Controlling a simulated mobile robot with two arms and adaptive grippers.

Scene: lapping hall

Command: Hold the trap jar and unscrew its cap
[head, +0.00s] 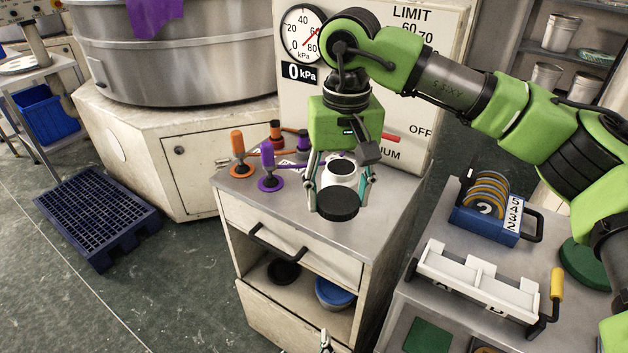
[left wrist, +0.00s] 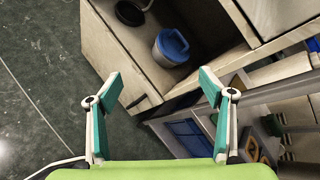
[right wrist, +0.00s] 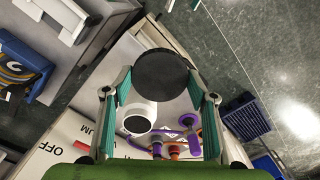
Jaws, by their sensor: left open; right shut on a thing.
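The white jar (head: 341,180) stands on the cabinet top with a dark round top that looks like its mouth. It also shows in the right wrist view (right wrist: 137,116). My right gripper (head: 339,206), pointing down, is shut on a thick black round cap (head: 338,204). The cap is between its fingertips in the right wrist view (right wrist: 160,77) and appears apart from the jar. My left gripper (left wrist: 157,88) is open and empty, low in front of the cabinet's open shelf; only a fingertip shows at the bottom of the head view.
Orange (head: 238,155) and purple (head: 268,165) handled fittings stand left of the jar. A blue-lidded container (head: 334,292) and a black round thing (head: 284,272) are on the shelf below. A gauge panel (head: 385,50) stands behind. A side table at right holds a white rack (head: 478,280) and blue holder (head: 490,222).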

